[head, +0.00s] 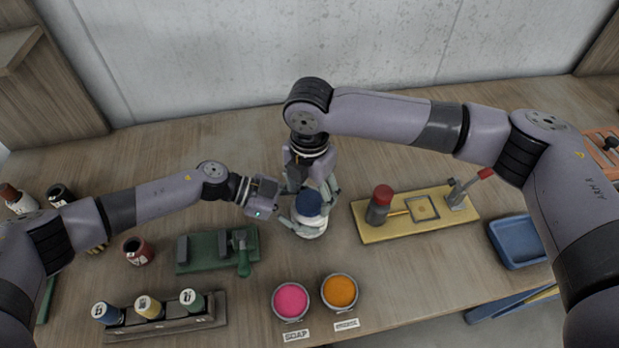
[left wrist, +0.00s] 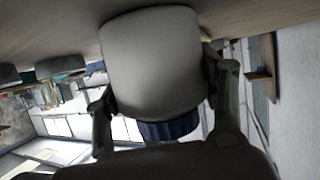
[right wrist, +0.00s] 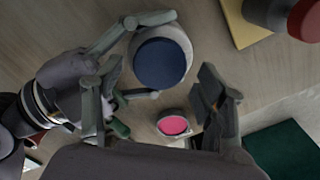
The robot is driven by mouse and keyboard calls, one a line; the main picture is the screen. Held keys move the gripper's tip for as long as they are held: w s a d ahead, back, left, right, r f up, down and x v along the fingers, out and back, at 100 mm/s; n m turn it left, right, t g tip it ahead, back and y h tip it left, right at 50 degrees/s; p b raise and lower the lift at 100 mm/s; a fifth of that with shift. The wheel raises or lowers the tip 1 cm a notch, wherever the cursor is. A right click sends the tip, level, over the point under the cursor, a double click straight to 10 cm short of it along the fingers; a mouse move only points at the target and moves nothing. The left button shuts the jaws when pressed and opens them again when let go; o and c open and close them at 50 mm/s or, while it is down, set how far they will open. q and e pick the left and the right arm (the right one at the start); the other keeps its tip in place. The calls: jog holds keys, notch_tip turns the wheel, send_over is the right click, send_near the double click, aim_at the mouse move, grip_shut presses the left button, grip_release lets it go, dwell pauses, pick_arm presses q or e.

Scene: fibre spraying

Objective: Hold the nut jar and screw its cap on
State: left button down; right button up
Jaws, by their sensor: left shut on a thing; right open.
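The nut jar (head: 310,231) is white and stands on the table, with its blue cap (head: 308,203) on top. I cannot tell how tight the cap is. In the left wrist view the jar (left wrist: 150,60) fills the middle, with the cap (left wrist: 168,130) at its end. My left gripper (head: 300,222) is shut around the jar body from the left side. My right gripper (head: 314,190) is open above and beside the cap, pointing down. In the right wrist view the cap (right wrist: 162,63) appears beyond the right gripper's spread fingers (right wrist: 160,92), apparently apart from them.
A yellow fixture board (head: 375,238) with a red-topped part lies right of the jar. A green fixture (head: 195,266) lies to the left. Pink (head: 291,318) and orange (head: 339,308) cups stand in front. A rack of bottles (head: 160,333) is front left; a blue tray (head: 505,257) is right.

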jog(key=shift+f, duration=1)
jog(key=shift+c, duration=0.5)
jog(key=c, duration=1.1)
jog(key=shift+m, duration=1.6)
jog(key=o, duration=1.3)
